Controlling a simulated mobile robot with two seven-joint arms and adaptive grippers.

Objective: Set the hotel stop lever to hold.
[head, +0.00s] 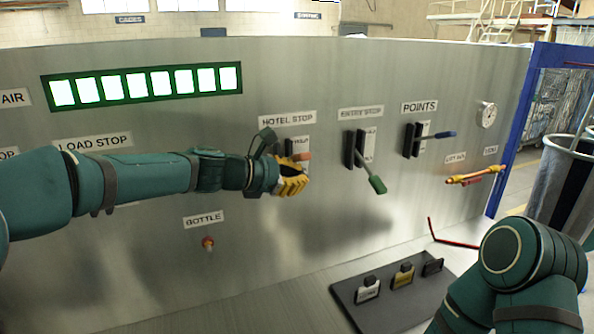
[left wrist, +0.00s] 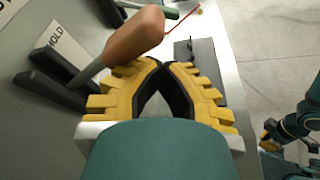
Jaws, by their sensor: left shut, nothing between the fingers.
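The hotel stop lever has an orange-brown handle (head: 303,156) under the HOTEL STOP label (head: 287,118). Its handle (left wrist: 136,36) and metal shaft also show large in the left wrist view, sticking out from a black slotted mount beside a HOLD plate (left wrist: 57,42). My left gripper (head: 293,181) is shut and empty, just below the handle in the head view. In the left wrist view its closed yellow fingers (left wrist: 163,66) lie right beside the handle; I cannot tell if they touch. My right gripper (left wrist: 268,140) shows only small and partly at the right edge there.
A red bottle knob (head: 208,243) is below left. A dark tray (head: 390,312) with small tagged blocks lies on the ledge.

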